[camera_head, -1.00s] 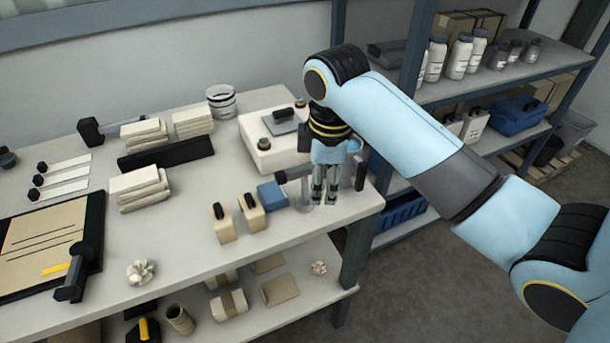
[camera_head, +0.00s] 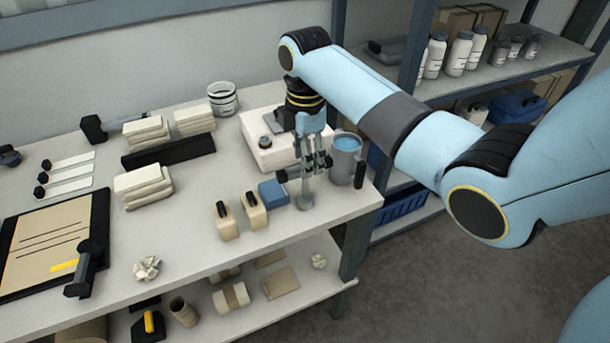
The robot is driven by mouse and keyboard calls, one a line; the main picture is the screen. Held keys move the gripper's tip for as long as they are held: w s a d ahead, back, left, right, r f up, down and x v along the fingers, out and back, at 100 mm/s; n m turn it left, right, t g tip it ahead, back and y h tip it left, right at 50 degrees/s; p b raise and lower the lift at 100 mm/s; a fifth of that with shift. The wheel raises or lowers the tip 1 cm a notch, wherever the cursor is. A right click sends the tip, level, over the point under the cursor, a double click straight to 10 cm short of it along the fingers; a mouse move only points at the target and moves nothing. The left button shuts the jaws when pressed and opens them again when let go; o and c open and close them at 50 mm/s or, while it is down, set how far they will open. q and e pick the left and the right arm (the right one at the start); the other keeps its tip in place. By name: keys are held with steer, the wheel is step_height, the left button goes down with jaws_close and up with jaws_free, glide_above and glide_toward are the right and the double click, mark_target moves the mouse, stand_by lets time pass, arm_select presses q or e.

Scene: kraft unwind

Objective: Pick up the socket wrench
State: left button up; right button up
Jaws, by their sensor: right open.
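My right gripper (camera_head: 318,168) points down over the right end of the workbench, with its fingers apart. Beside and partly behind its fingers is a grey metal tool with a dark end (camera_head: 282,176); it looks like the socket wrench, but I cannot tell for sure. A grey upright post with a round foot (camera_head: 303,203) stands just below the fingers. The gripper overlaps the tool in the picture, and I cannot tell whether they touch. My left gripper is out of view.
A blue block (camera_head: 272,194) and two beige blocks with dark tops (camera_head: 255,212) are to the left. A white box (camera_head: 262,153) is behind. The bench's front middle is mostly clear.

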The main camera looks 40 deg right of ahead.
mark_target(305, 186)
step_height(305, 186, down, 3)
steer(key=shift+f, duration=0.15)
jaws_close()
